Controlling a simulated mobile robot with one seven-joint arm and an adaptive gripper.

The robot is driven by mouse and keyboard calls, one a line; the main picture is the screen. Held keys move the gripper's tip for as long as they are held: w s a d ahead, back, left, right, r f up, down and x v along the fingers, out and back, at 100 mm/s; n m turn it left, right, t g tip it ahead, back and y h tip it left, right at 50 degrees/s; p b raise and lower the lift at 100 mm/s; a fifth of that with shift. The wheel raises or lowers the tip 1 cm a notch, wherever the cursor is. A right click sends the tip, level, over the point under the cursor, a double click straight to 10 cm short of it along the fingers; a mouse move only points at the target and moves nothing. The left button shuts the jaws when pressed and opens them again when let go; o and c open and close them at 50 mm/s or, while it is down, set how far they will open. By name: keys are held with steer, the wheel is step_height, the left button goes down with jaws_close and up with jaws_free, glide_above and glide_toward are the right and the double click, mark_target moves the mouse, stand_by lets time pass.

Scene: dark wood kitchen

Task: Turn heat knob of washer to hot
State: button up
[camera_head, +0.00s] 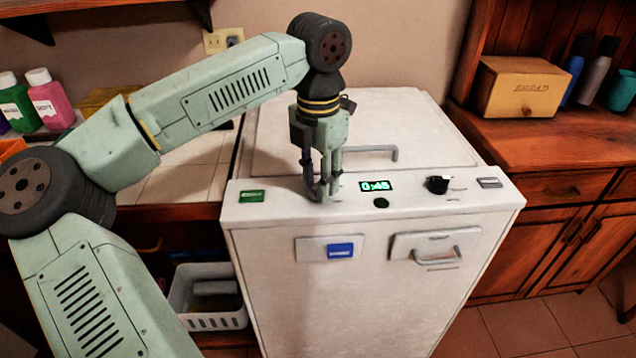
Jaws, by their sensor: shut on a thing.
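The white washer (350,270) stands in the middle, with its control panel along the top front edge. My gripper (322,191) points down onto this panel, left of the green display (377,186) reading 0:45. Its fingers are shut on a small knob there, which they almost wholly hide, so I cannot read its setting. A second black knob (437,184) sits free on the panel, right of the display. A green button (251,196) is at the panel's left end and a grey one (489,183) at its right end.
The closed lid (400,125) with a grey handle lies behind the panel. A blue-marked plate (341,250) and a drawer handle (440,258) are on the front. Bottles (48,98) stand left, a bread box (520,87) right, and a white basket (205,300) below left.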

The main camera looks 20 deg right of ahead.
steer(key=m, duration=0.3)
steer(key=shift+m+b, duration=0.3)
steer(key=shift+m, duration=0.1)
steer(key=m, duration=0.3)
steer(key=shift+m, duration=0.3)
steer(key=m, duration=0.6)
steer(key=shift+s+m, duration=0.1)
steer(key=shift+m, duration=0.3)
steer(key=o, duration=1.2)
steer(key=shift+c, duration=0.2)
steer(key=shift+r, duration=0.1)
step_height(320, 180, up, 12)
